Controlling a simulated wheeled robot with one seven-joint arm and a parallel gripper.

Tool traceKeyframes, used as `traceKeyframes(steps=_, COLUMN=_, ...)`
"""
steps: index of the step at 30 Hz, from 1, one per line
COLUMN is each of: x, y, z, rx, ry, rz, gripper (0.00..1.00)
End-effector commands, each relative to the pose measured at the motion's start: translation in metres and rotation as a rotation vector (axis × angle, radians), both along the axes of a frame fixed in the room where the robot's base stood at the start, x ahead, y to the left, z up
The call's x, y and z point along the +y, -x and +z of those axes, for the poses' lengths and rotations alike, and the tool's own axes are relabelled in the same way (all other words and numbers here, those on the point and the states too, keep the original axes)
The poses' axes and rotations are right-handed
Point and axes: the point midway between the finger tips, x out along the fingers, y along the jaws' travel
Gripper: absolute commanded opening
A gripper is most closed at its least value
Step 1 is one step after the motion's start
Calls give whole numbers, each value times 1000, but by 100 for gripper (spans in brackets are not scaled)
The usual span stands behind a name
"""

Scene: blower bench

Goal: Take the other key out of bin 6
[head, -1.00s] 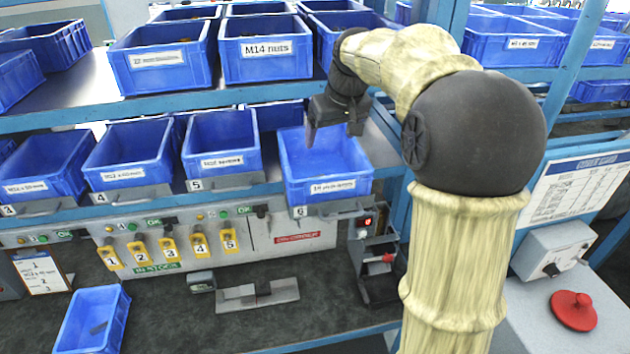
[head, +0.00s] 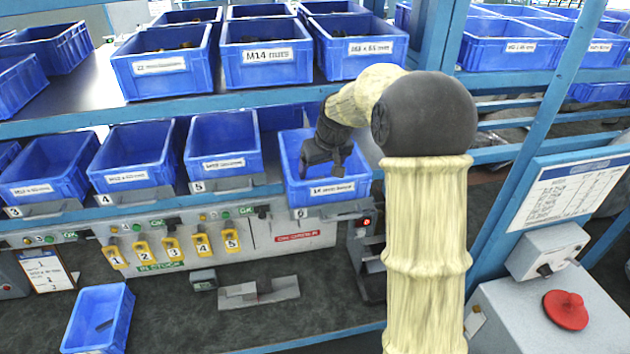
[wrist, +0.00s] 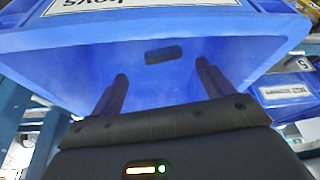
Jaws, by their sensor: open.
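Bin 6 (head: 298,194) is a blue bin at the right end of the lower shelf row. My gripper (head: 322,168) is inside its opening, pointing down, with the fingers apart and nothing seen between them. In the wrist view my gripper (wrist: 160,76) reaches into bin 6 (wrist: 270,42), whose label is upside down at the top. A dark oblong shape shows on the bin's inside beyond the fingers; I cannot tell whether it is a key or an opening. A dark piece (head: 104,325), perhaps a key, lies in the blue tote (head: 122,322) at lower left.
Bin 5 (head: 222,163) stands left of bin 6. The upper shelf with the M14 nuts bin (head: 266,56) is above and behind. A blue upright (head: 545,130) stands right of my arm.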

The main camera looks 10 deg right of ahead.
Motion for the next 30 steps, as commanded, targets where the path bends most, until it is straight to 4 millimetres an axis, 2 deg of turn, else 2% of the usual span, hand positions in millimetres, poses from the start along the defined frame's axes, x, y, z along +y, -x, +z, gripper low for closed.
traceKeyframes(steps=7, x=3, y=-4, z=-6, rx=4, ry=0, rz=0, gripper=80)
traceKeyframes(steps=18, x=9, y=-21, z=-45, rx=2, ry=0, rz=0, gripper=80)
traceKeyframes(steps=30, x=9, y=-21, z=-47, rx=0, ry=0, rz=-1, gripper=80)
